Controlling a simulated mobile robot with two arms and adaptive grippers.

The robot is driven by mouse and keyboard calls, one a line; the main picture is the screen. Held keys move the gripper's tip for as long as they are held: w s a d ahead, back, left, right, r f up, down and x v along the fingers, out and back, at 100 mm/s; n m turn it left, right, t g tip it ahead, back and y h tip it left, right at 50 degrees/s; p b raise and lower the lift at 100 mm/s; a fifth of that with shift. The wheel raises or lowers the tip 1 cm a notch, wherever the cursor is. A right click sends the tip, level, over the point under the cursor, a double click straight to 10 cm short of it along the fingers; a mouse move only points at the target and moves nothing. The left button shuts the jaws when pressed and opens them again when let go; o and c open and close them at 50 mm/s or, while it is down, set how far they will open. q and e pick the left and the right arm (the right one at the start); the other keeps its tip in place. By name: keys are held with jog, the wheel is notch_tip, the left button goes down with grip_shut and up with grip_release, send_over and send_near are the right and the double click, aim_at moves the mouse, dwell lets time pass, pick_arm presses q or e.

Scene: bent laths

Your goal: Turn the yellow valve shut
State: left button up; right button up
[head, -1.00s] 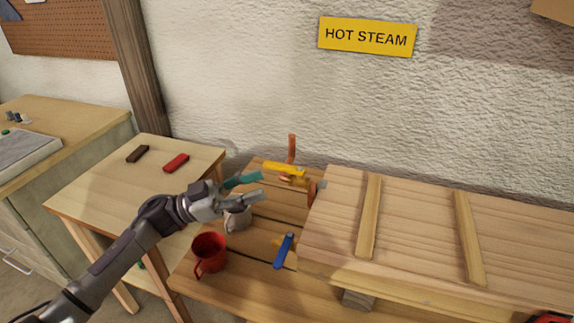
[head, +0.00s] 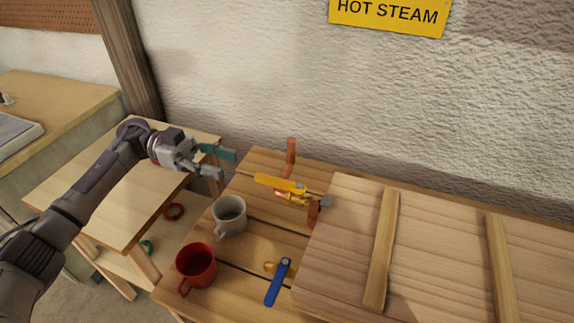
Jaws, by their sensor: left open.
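The yellow valve (head: 281,184) is a flat yellow lever on a copper pipe fitting, at the back of the slatted bench beside the wooden box. Its lever points to the left, roughly in line with the short pipe run. A blue-handled valve (head: 278,282) sits nearer the front of the bench. My left gripper (head: 228,163) is open and empty, to the left of the yellow lever and apart from it, its fingers pointing right. My right gripper is not in view.
A grey mug (head: 229,216) and a red mug (head: 196,265) stand on the bench (head: 246,253) left of the valves. A copper pipe (head: 291,157) rises behind the yellow lever. The wooden box (head: 345,235) fills the right side. A yellow HOT STEAM sign (head: 388,14) hangs above.

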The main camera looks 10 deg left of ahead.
pick_arm(q)
jog(key=p, duration=0.2)
send_near(283, 182)
jog(key=d, duration=0.5)
jog(key=s+d+p, duration=0.1)
jog(key=d, duration=0.1)
jog(key=s+d+p, duration=0.1)
jog(key=d, duration=0.1)
jog(key=shift+d, duration=0.45)
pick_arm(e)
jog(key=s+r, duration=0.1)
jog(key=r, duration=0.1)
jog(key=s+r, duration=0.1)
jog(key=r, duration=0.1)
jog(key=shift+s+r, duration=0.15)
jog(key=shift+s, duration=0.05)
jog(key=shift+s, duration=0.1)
pick_arm(q)
jog(key=shift+c, duration=0.4)
grip_shut()
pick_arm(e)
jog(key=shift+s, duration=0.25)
